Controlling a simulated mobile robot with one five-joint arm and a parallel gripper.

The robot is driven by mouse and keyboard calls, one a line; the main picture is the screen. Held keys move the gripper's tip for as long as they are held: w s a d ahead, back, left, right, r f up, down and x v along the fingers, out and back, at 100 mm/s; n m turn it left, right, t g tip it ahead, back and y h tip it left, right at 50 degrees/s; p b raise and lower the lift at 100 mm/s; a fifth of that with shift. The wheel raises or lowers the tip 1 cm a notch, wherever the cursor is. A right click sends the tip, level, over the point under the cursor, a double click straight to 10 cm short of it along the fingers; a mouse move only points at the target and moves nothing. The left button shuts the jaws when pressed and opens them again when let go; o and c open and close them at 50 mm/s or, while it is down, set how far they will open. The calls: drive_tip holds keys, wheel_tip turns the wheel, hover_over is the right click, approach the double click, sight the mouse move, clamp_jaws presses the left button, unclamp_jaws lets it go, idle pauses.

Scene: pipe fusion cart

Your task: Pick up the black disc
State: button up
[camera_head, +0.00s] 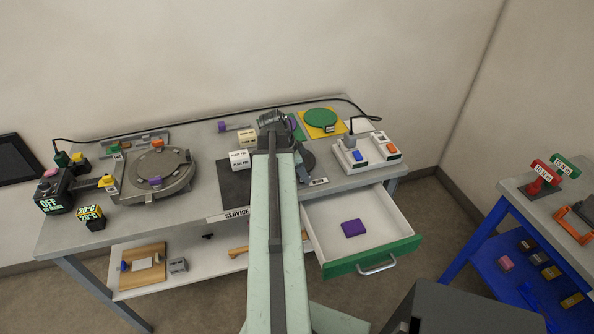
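A dark, near-black round shape (309,160), which looks like the black disc, lies on the service table just right of my arm. My pale green arm covers its left part, and a grey piece stands over its front edge. My gripper (272,118) is at the far end of the arm, above the back middle of the table, up and left of the disc. Its fingers are small and dark, so I cannot tell whether they are open or shut, or whether they hold anything.
A grey round fixture (180,187) stands at left on the table (205,185). A green disc (320,118) lies on a yellow pad at back right. White switch boxes (350,158) stand at right. The open drawer (322,225) holds a purple block (353,228).

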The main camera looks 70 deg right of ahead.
drive_tip(key=shift+d+f, duration=0.1)
drive_tip(key=shift+f, duration=0.2)
drive_tip(key=shift+c, duration=0.3)
clamp_jaws()
drive_tip(key=shift+s, duration=0.1)
idle(0.8)
